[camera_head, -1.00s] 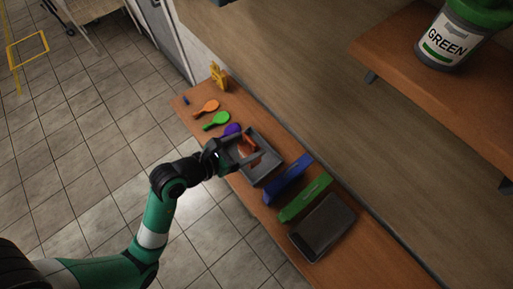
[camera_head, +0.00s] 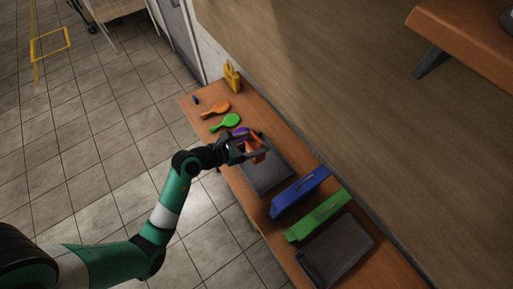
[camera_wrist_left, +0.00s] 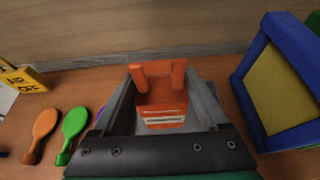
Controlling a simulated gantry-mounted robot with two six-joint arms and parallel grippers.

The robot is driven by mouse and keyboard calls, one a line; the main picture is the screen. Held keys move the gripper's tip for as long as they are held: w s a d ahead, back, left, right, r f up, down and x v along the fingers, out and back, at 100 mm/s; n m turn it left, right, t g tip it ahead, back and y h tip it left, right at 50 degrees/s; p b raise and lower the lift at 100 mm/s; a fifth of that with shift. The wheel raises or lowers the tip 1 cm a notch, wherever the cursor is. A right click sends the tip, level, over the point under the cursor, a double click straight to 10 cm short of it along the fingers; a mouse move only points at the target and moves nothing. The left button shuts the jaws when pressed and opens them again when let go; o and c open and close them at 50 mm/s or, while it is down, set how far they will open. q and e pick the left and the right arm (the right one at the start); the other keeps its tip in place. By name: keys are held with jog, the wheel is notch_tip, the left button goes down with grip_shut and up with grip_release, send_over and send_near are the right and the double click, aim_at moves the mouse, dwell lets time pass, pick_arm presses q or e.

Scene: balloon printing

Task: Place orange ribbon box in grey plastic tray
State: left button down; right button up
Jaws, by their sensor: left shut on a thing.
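The orange ribbon box (camera_head: 256,153) is between the fingers of my left gripper (camera_head: 260,146), which is shut on it. In the left wrist view the orange box (camera_wrist_left: 163,102) stands between the two grey fingers. The grey plastic tray (camera_head: 268,180) lies on the bench, and the gripper shows over its far-left end in the head view. The fingers and box hide part of the tray, and I cannot tell how high the box is above it. My right gripper is not in view.
A yellow tag (camera_head: 232,77) stands near the wall.

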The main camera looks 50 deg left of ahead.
aim_at(256, 144)
pick_arm(q)
jog(key=shift+w+a+f, duration=0.2)
jog(key=shift+w+f, duration=0.05)
jog(key=shift+f, duration=0.15)
jog(key=shift+w+a+f, duration=0.15)
jog(key=shift+w+f, duration=0.05)
jog(key=shift+f, duration=0.2)
jog(key=shift+w+a+f, duration=0.1)
jog(key=shift+w+a, duration=0.05)
jog(key=shift+w, duration=0.05)
jog(key=shift+f+b, duration=0.25)
jog(key=shift+b, duration=0.1)
notch_tip(256, 144, down, 3)
jog(key=shift+w+a+f+b, duration=0.1)
jog(key=shift+a+f+b, duration=0.1)
jog(key=shift+b, duration=0.7)
jog(key=shift+r, duration=0.15)
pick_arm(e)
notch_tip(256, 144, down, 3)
pick_arm(q)
grip_release()
